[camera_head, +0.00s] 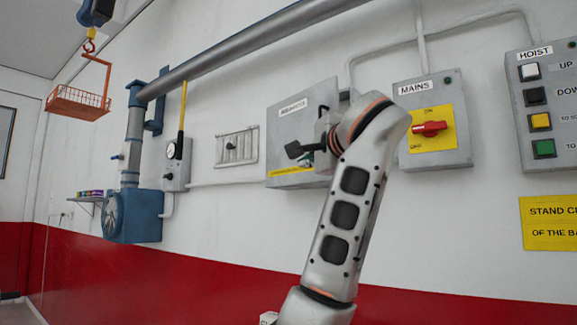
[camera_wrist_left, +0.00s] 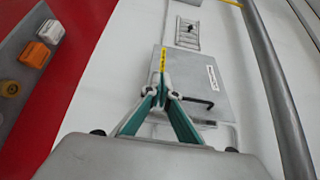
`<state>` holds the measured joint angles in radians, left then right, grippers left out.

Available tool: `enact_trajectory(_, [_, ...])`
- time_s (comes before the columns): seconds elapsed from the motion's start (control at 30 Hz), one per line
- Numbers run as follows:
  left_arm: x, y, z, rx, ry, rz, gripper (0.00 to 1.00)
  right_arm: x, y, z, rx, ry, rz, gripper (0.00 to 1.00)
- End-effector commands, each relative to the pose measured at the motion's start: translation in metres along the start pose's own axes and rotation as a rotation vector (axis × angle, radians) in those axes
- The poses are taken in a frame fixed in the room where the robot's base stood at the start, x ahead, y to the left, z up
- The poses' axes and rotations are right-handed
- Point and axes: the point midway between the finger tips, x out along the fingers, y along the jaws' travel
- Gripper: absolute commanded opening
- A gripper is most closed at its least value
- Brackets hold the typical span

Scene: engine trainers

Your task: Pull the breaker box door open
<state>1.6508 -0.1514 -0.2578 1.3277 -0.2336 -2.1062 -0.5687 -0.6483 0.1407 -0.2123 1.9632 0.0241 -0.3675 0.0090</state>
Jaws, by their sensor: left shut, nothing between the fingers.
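The grey breaker box (camera_head: 290,95) hangs on the white wall, with a white label on its door and a yellow strip along its lower edge. Its door looks closed. The box also shows in the left wrist view (camera_wrist_left: 205,72), turned sideways, with a dark bar handle (camera_wrist_left: 200,101) on the door. My left gripper (camera_head: 306,158) is in front of the lower right part of the box, and my wrist hides that part. In the left wrist view its fingers (camera_wrist_left: 163,82) are together and empty, beside the handle. I cannot tell whether they touch it. My right gripper is not in view.
The mains box (camera_head: 460,95) with a red switch (camera_head: 430,128) is right of my arm, and the hoist panel (camera_head: 540,60) is further right. A small louvred panel (camera_head: 237,147) is left of the breaker box. A large pipe (camera_head: 240,47) runs above.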

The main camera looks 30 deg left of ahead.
Motion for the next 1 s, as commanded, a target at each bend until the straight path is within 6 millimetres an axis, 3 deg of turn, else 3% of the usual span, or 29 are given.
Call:
enact_trajectory(0.43, [0.081, -0.001, 0.001, 0.0, -0.003, 0.001, 0.0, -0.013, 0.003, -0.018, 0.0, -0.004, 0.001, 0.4])
enact_trajectory(0.53, [0.099, -0.001, 0.001, 0.001, -0.003, 0.001, 0.0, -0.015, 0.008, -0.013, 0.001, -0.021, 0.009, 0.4])
enact_trajectory(0.73, [0.104, 0.001, 0.028, -0.003, 0.0, 0.0, 0.0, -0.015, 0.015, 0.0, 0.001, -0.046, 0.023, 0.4])
enact_trajectory(1.0, [0.105, 0.001, 0.039, -0.002, 0.001, 0.0, 0.0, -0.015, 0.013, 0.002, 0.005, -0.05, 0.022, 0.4])
